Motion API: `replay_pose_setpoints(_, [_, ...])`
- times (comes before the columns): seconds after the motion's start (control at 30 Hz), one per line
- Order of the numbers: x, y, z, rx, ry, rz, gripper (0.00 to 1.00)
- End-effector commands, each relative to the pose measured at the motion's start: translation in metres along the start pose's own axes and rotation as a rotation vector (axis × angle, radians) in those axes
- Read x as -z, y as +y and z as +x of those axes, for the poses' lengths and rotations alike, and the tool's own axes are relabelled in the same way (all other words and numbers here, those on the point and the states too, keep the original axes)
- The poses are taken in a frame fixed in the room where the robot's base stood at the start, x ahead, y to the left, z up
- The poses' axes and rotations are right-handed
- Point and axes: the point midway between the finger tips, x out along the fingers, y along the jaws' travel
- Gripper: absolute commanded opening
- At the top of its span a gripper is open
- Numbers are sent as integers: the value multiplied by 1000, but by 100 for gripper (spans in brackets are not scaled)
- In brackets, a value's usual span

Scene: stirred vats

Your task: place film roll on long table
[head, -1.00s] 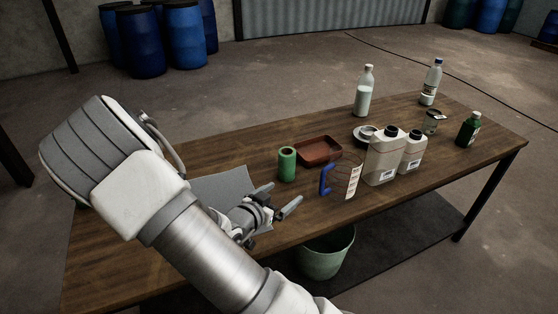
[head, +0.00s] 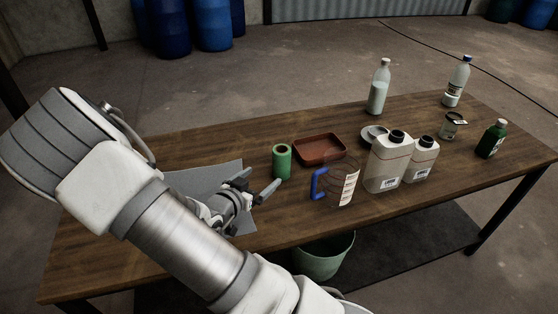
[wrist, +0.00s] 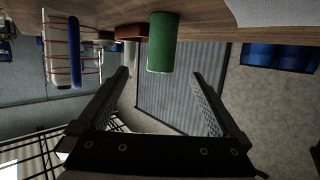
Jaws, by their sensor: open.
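The film roll appears to be the green cylinder (head: 282,162), which stands upright on the long wooden table (head: 215,148). In the wrist view, which is upside down, the green roll (wrist: 162,42) is ahead of my fingers and roughly centred between them. My gripper (head: 258,181) is open and empty, low over the table's near side, just left of and nearer than the roll. Both fingers show apart in the wrist view (wrist: 160,78). I see no contact with the roll.
A red-brown tray (head: 320,149) sits just behind the roll. A grey sheet (head: 190,180) lies under my gripper. A bucket (head: 323,258) stands below the table.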

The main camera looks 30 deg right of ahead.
Motion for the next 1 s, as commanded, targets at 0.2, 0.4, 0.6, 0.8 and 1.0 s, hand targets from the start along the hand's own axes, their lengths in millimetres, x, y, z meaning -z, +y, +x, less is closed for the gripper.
replay_pose_setpoints(0.2, [-2,1,31,-5,1,0,100])
replay_pose_setpoints(0.4, [-2,1,75,-4,1,0,100])
replay_pose_setpoints(0.6, [-1,1,111,-3,1,1,100])
replay_pose_setpoints(0.8, [0,0,124,-1,0,1,100])
replay_pose_setpoints(1.0, [-1,-3,151,-2,2,1,100])
